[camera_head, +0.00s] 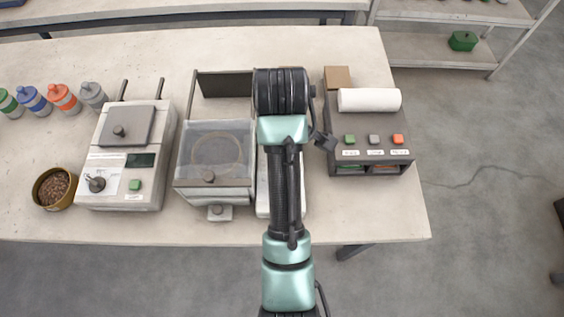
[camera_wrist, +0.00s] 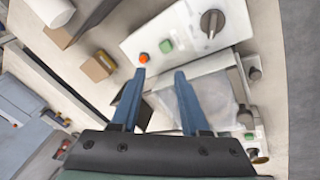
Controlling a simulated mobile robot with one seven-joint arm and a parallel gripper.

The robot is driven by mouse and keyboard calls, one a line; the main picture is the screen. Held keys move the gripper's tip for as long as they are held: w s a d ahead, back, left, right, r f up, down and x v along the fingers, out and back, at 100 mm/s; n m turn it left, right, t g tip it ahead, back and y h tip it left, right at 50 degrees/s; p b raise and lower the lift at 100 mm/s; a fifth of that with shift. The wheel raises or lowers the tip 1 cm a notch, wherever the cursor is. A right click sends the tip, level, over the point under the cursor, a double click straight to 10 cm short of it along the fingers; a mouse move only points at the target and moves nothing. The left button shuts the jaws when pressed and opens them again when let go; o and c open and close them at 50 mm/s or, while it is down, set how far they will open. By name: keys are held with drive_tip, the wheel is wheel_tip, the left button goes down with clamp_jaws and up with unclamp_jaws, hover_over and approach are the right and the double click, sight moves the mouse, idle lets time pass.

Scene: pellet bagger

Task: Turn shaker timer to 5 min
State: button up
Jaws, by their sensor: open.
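A white panel (camera_wrist: 180,42) in the wrist view carries a dark round knob (camera_wrist: 212,22), an orange button (camera_wrist: 143,58) and a green button (camera_wrist: 166,45). The knob's pointer and scale cannot be read. In the head view my arm hides most of this white unit (camera_head: 263,195). A second dark dial (camera_head: 97,183) is on the front of the grey-white machine (camera_head: 150,190) at the left. No label shows which one is the shaker timer. My gripper (camera_wrist: 160,75) is open and empty; its blue fingers point toward the white panel, apart from the knob.
A clear-lidded box (camera_head: 185,183) stands left of my arm. A dark unit (camera_head: 345,157) with three buttons and a white roll (camera_head: 369,99) stands right, near a cardboard box (camera_head: 338,77). A pellet bowl (camera_head: 40,202) and bottles (camera_head: 63,97) are left. The table (camera_head: 355,215) is clear front right.

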drive_tip(key=s+r+n+g+p, duration=0.1)
drive_tip(key=s+n+g+p, duration=0.1)
drive_tip(key=s+g+p, duration=0.4)
drive_tip(key=f+t, duration=0.1)
drive_tip(key=f, duration=0.5)
drive_tip(key=f+t, duration=0.1)
drive_tip(key=f, duration=0.5)
drive_tip(key=shift+s+d+b, duration=0.1)
drive_tip(key=shift+s+b, duration=0.1)
drive_tip(key=shift+b, duration=0.2)
clamp_jaws()
